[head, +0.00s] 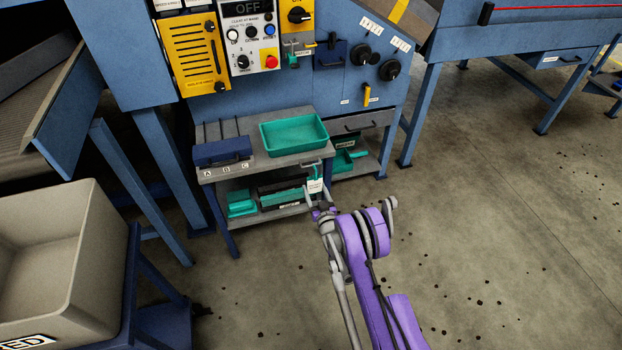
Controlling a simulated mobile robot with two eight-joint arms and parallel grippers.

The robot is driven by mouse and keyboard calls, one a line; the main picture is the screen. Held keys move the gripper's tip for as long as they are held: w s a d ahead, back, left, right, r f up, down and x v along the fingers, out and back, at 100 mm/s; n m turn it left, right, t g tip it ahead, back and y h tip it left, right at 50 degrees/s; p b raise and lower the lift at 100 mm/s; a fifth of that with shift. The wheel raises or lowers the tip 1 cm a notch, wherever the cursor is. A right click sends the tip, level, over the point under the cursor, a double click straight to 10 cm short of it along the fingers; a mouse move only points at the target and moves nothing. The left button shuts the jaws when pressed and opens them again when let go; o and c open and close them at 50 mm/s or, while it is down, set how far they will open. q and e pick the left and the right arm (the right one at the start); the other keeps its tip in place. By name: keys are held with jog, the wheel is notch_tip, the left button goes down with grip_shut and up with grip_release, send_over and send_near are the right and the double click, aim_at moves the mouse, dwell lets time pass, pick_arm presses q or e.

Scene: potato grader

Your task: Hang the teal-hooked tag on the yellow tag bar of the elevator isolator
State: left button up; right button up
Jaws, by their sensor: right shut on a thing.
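The white tag (315,186) is at the front right corner of the small grey bench, with a teal part above it that looks like its hook. My right gripper (319,206) is shut on the tag at its lower end, beside the bench's right edge. Its fingers are small here. A yellow isolator (298,16) with a black rotary knob is on the blue machine front, up and to the left of my gripper. Below it are a small grey plate, a yellow bar-like piece (306,47) and a teal item (292,60). My left gripper is not in view.
The bench (243,170) holds a teal tray (294,134) and a blue box (222,151), with teal bins on its lower shelf. A control panel (248,35) and a yellow louvred cover (196,52) are above. A large bin (85,255) stands left. The floor at right is mostly open.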

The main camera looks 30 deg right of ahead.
jog(key=shift+b+v, duration=0.35)
jog(key=shift+v, duration=2.1)
